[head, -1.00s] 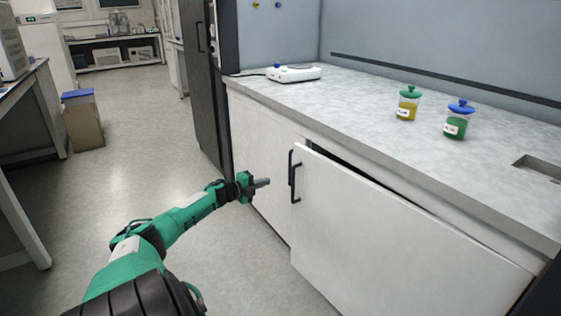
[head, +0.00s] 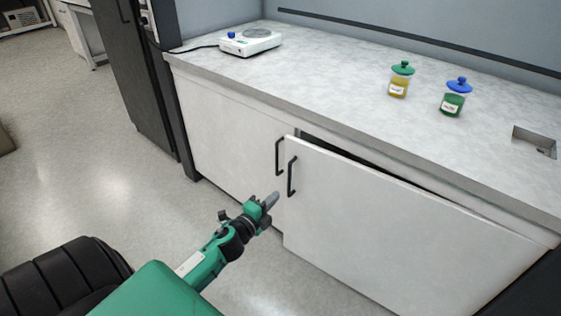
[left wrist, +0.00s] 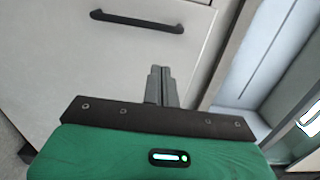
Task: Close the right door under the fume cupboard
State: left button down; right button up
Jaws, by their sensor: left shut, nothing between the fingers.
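The right door (head: 390,225) under the fume cupboard is a white panel with a black handle (head: 291,176) near its left edge. It stands slightly open, with a dark gap (head: 380,165) along its top. The left door (head: 230,135) beside it looks shut and has its own black handle (head: 279,157). My left gripper (head: 271,201) is shut and empty, in front of the doors a little below and left of the right door's handle. In the left wrist view its closed fingers (left wrist: 161,85) point toward a white panel with a black handle (left wrist: 137,21). My right gripper is not in view.
The grey worktop (head: 330,85) above holds a white hotplate-like device (head: 250,43), a jar with a green lid (head: 400,80) and a jar with a blue lid (head: 454,98). A dark tall cabinet (head: 135,80) stands at left. The floor (head: 85,160) at left is clear.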

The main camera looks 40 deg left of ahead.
pick_arm(q)
send_near(303, 167)
jog(key=w, duration=0.5)
jog(key=shift+w+b, duration=0.25)
jog(key=shift+b, duration=0.1)
jog(key=shift+w, duration=0.65)
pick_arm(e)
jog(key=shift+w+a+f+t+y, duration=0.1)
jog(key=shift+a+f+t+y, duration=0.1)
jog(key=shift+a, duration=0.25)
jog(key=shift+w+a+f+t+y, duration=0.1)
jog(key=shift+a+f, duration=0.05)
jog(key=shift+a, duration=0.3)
